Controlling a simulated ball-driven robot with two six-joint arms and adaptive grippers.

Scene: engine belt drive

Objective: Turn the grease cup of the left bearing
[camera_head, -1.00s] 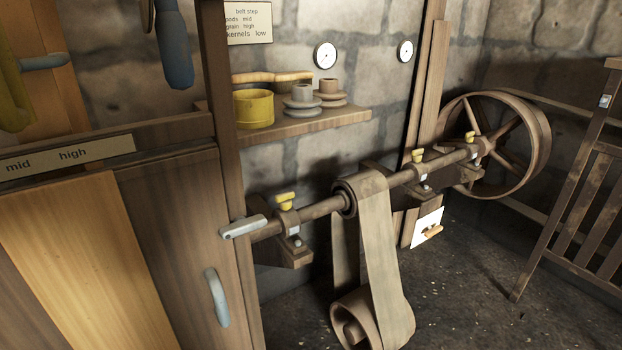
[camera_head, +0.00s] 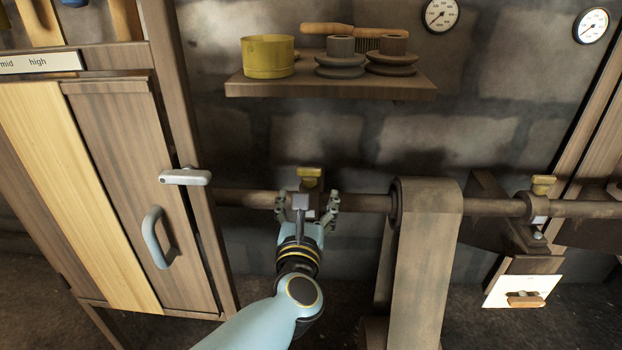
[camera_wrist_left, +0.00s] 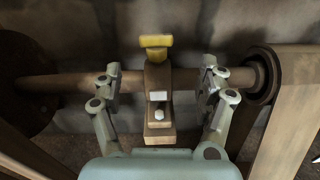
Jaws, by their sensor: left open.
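The left bearing's yellow grease cup (camera_head: 310,178) stands upright on top of its brown bearing block, on the horizontal shaft (camera_head: 240,198). In the left wrist view the cup (camera_wrist_left: 156,42) sits above the bearing block (camera_wrist_left: 158,80), ahead of the fingers. My left gripper (camera_head: 308,205) is in front of the block, its fingers spread to either side and a little below the cup. In the left wrist view the gripper (camera_wrist_left: 162,85) is open, with a visible gap on each side of the block. My right gripper is not in view.
A wide belt (camera_head: 428,260) hangs from a pulley right of the gripper. A shelf (camera_head: 330,88) with a yellow tin (camera_head: 268,57) and pulleys is above. Another bearing's cup (camera_head: 543,185) is at right.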

